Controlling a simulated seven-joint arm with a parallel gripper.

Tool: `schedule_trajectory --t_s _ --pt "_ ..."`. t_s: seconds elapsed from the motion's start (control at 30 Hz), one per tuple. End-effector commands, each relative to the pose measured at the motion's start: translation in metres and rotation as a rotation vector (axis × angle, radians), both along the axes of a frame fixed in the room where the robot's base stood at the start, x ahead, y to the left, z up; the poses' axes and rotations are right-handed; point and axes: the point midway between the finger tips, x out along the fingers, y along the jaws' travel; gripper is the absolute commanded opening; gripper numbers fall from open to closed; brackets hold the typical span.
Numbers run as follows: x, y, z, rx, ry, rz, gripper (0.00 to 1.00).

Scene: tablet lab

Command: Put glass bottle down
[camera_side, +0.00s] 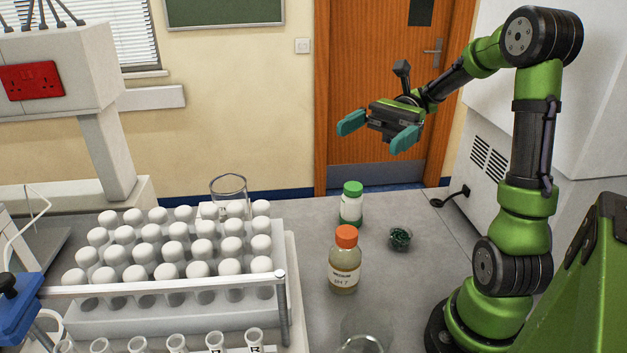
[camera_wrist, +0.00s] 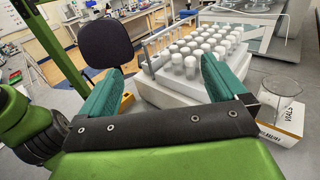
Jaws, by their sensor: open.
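The glass bottle (camera_side: 344,268), with an orange cap, pale yellow liquid and a white label, stands upright on the grey bench (camera_side: 420,275). My gripper (camera_side: 378,131) is open and empty, well above the bench and behind the bottle, clear of it. The wrist view shows its two teal fingers (camera_wrist: 163,68) spread apart with nothing between them. I cannot make out the bottle in the wrist view.
A clear beaker (camera_side: 366,338) is in front. A rack of white-capped tubes (camera_side: 200,318) fills the left.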

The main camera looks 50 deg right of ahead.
Motion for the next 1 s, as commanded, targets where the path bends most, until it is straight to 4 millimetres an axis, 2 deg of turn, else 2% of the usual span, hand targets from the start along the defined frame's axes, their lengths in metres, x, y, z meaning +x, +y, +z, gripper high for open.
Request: schedule_trajectory --t_s 0.1,0.37,0.63,0.8,1.0 --pt "-0.006 0.015 -0.007 -0.093 -0.021 0.096 0.98" --pt "-0.020 0.039 -0.023 -0.347 -0.098 0.322 0.98" --pt "-0.030 0.051 -0.037 -0.763 -0.310 0.649 0.98" --pt "-0.016 0.048 -0.029 -1.087 -0.558 0.849 0.98" --pt "0.007 0.050 -0.005 -1.331 -0.814 0.952 0.98"
